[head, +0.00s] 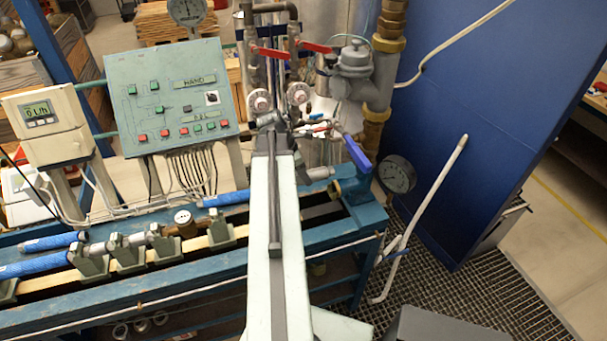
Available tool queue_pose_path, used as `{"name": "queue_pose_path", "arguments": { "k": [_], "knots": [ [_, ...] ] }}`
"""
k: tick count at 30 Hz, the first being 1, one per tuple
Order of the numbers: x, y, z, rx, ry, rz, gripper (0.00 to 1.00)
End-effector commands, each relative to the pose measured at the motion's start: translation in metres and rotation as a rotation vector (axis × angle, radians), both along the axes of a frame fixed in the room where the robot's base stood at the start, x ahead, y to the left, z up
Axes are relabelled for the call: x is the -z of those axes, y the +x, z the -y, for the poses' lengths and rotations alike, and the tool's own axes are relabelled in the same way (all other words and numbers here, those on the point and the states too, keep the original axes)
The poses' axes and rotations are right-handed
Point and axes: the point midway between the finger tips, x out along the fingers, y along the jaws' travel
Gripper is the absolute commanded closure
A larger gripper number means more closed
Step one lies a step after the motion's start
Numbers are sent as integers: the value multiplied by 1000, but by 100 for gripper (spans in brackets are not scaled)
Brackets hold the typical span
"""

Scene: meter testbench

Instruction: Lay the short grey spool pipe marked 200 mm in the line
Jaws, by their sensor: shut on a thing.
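A short grey pipe piece (317,174) shows just right of my arm, near the right end of the bench. Its left part is hidden behind my arm, and no 200 mm mark can be read, so I cannot tell whether it is the spool pipe. A brass fitting (337,188) stands at the right. My arm reaches over the bench, and its gripper jaws are hidden.
A green control panel (170,95) and a flow display (40,112) stand behind the line. Red-handled valves (315,47), a blue lever (357,153) and a pressure gauge (397,173) crowd the right end. A pale bent pipe (430,210) stands over the floor grating (460,300).

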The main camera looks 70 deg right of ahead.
Motion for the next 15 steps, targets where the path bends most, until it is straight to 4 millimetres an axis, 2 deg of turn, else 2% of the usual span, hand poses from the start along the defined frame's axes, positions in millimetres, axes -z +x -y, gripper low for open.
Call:
{"name": "queue_pose_path", "arguments": {
  "k": [2, 7, 15],
  "knots": [
    [-4, 0, 0, 0, -1, -1, 100],
    [6, 0, 0, -1, -1, 0, 100],
    [41, -1, -2, -10, -6, 3, 100]
  ]
}}
